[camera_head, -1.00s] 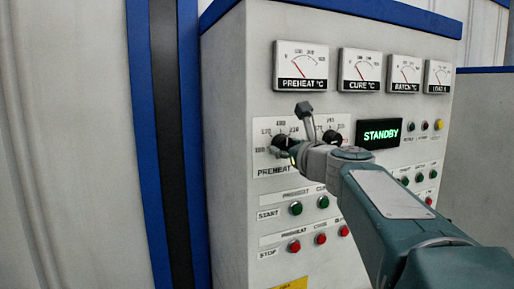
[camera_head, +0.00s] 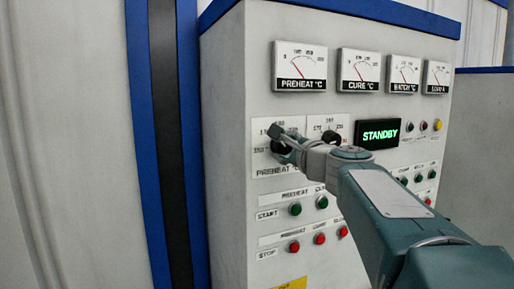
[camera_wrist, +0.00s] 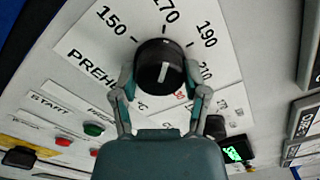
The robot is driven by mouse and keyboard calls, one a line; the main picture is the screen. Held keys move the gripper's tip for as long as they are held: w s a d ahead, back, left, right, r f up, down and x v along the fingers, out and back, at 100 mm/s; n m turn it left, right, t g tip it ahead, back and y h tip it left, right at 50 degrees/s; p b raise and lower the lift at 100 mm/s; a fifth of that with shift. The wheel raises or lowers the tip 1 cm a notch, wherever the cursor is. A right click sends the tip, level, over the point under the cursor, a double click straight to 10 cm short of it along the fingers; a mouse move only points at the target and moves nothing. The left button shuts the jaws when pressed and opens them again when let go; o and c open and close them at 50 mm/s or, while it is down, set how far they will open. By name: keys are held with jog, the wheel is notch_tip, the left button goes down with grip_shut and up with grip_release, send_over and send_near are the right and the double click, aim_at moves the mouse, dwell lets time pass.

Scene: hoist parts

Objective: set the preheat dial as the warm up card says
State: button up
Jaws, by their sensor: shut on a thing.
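The preheat dial (camera_head: 277,148) is a black round knob on a white plate at the panel's left, partly hidden by my gripper (camera_head: 283,140). In the wrist view the knob (camera_wrist: 158,62) carries a short white line, and the scale around it reads 150, 170, 190 and 210. The line runs nearly upright in that picture; I cannot tell for sure which figure it marks. My gripper (camera_wrist: 163,88) is shut on the knob, one finger on each side. No warm up card is readable in view.
The cure dial (camera_head: 331,137) is just right of my gripper. The display (camera_head: 379,134) reads STANDBY. The preheat gauge (camera_head: 300,66) and other gauges are above. Green start buttons (camera_head: 295,209) and red stop buttons (camera_head: 294,246) are below. A yellow label (camera_head: 291,284) shows at the bottom edge.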

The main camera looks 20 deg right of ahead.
jog(key=n, duration=0.5)
jog(key=shift+w+f+n, duration=0.1)
jog(key=shift+f+n, duration=0.1)
jog(key=shift+n, duration=0.1)
jog(key=n, duration=0.5)
jog(key=shift+n, duration=0.3)
jog(key=o, duration=1.1)
jog(key=shift+w, duration=0.1)
jog(key=shift+o, duration=0.2)
jog(key=shift+r, duration=0.1)
jog(key=shift+r, duration=0.1)
